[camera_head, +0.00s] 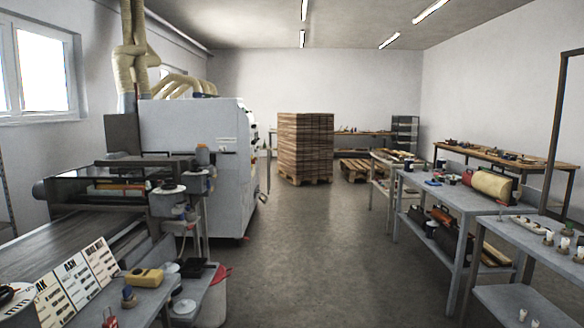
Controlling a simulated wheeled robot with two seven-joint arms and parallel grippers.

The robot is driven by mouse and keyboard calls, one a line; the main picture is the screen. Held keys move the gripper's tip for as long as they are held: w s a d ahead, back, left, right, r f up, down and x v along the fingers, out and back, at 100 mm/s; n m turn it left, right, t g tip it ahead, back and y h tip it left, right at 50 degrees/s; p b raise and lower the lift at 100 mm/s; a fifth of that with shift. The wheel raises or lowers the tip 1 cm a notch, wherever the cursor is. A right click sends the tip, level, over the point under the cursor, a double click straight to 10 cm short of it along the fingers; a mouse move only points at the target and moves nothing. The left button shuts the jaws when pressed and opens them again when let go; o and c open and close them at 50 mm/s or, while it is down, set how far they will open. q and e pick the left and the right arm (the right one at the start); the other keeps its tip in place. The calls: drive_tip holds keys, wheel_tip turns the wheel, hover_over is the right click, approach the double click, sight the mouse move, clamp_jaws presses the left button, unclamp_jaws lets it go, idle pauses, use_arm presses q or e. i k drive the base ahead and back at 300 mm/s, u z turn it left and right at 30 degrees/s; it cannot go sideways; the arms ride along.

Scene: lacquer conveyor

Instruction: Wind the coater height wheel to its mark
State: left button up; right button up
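The conveyor line with its coater (120,185) stands at the left, a dark-framed unit over a grey belt (60,250). Small grey round parts (180,210) sit at its right end. They are too small to tell whether one is the height wheel, and I see no clear mark. Neither of my grippers is in view.
A large white machine (190,140) with yellow ducts stands behind the coater. A bench at front left carries sample boards (75,280), a yellow device (145,277) and small pots. Grey workbenches (470,200) line the right. A stacked pallet (305,148) stands behind the clear central floor (310,250).

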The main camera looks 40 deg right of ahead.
sight(196, 166)
drive_tip(key=z, duration=0.8)
drive_tip(key=k, duration=0.35)
drive_tip(key=z, duration=0.9)
drive_tip(key=i, duration=2.3)
drive_tip(key=u, duration=0.45)
drive_tip(key=i, duration=1.95)
drive_tip(key=u, duration=1.6)
drive_tip(key=i, duration=1.25)
drive_tip(key=u, duration=1.3)
drive_tip(key=i, duration=0.25)
